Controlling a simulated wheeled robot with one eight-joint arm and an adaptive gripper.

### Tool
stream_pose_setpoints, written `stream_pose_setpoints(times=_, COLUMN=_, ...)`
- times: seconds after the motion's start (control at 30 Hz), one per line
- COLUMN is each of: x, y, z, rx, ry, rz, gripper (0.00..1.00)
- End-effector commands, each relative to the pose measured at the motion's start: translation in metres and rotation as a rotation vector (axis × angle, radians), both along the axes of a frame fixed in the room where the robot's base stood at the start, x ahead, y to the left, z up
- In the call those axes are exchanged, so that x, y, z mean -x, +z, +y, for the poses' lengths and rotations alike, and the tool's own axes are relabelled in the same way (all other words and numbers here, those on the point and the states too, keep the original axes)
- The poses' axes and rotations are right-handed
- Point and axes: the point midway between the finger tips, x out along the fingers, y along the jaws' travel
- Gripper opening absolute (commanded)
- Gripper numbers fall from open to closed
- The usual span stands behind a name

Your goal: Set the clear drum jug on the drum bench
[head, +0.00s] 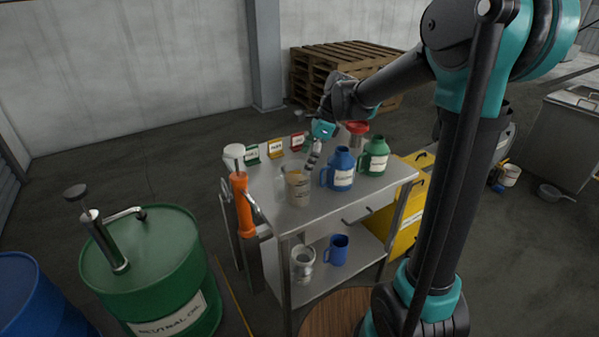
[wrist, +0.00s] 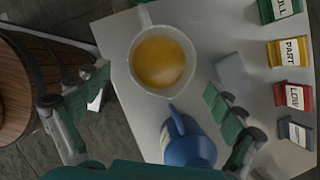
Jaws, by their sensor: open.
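The clear jug (head: 298,188) stands upright on the steel bench (head: 300,217), near its front left corner. In the wrist view the jug (wrist: 147,86) is seen from above, with amber liquid inside and its handle toward the top of the picture. My gripper (head: 314,154) is above the bench, behind the jug in the head view. In the wrist view my gripper (wrist: 158,98) is open, its fingers spread wide with nothing held. The jug's rim shows between and beyond the fingertips. No label naming the drum bench is readable.
A blue jug (head: 341,170) stands close right of the clear jug, with a green jug (head: 376,157) beyond. Level cards (head: 276,149) line the back. An orange pump (head: 241,200) is at the left edge. A green drum (head: 160,262) and a wooden round top (head: 335,314) stand nearby.

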Motion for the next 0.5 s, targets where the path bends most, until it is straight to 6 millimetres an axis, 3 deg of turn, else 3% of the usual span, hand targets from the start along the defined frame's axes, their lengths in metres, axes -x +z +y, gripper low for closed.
stream_pose_setpoints(times=0.2, x=-0.001, y=0.034, z=-0.014, rx=0.0, ry=-0.001, rz=0.001, gripper=0.95)
stream_pose_setpoints(times=0.5, x=0.0, y=0.048, z=-0.021, rx=0.002, ry=0.007, rz=-0.004, gripper=0.95)
